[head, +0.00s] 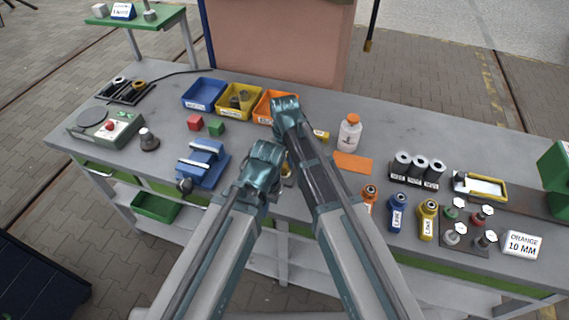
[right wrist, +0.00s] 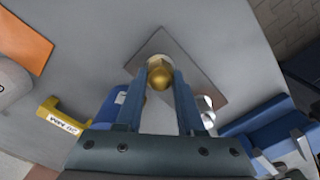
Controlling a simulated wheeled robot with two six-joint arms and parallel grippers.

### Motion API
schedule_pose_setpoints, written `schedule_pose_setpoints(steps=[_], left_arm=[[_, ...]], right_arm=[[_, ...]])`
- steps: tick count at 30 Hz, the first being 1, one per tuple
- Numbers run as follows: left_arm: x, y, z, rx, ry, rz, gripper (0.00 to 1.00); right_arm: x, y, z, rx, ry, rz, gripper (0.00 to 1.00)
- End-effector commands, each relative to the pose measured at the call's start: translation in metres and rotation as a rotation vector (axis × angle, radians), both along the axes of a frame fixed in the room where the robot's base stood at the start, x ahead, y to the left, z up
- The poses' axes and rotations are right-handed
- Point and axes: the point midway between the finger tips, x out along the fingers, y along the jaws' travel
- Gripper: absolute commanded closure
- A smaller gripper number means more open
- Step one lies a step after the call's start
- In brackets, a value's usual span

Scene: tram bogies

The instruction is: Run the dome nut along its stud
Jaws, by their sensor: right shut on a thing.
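The brass dome nut (right wrist: 160,76) is between the two fingers of my right gripper (right wrist: 162,92), which is shut on it. A paler round part shows just past the nut, over a square grey plate (right wrist: 190,58) on the table. The stud itself is hidden under the nut, so I cannot tell how far the nut is along it. In the head view my right gripper (head: 287,108) reaches over the table middle, its fingers mostly hidden by its own arm. My left gripper (head: 264,160) is beside it on the left, fingertips hidden.
A silvery cylinder (right wrist: 207,103) stands close to the right finger. A blue vise (head: 203,163) is to the left. An orange sheet (head: 352,166), a white bottle (head: 349,134) and a yellow labelled piece (head: 320,135) lie to the right. Bins (head: 204,93) stand behind.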

Motion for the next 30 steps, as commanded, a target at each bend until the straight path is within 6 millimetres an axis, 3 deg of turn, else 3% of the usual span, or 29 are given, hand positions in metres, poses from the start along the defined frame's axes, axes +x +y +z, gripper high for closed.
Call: schedule_pose_setpoints(steps=[30], left_arm=[[0.0000,0.0001,0.0007,0.000,0.000,0.000,1.00]], right_arm=[[0.0016,-0.0005,0.0007,0.001,-0.002,-0.954,1.00]])
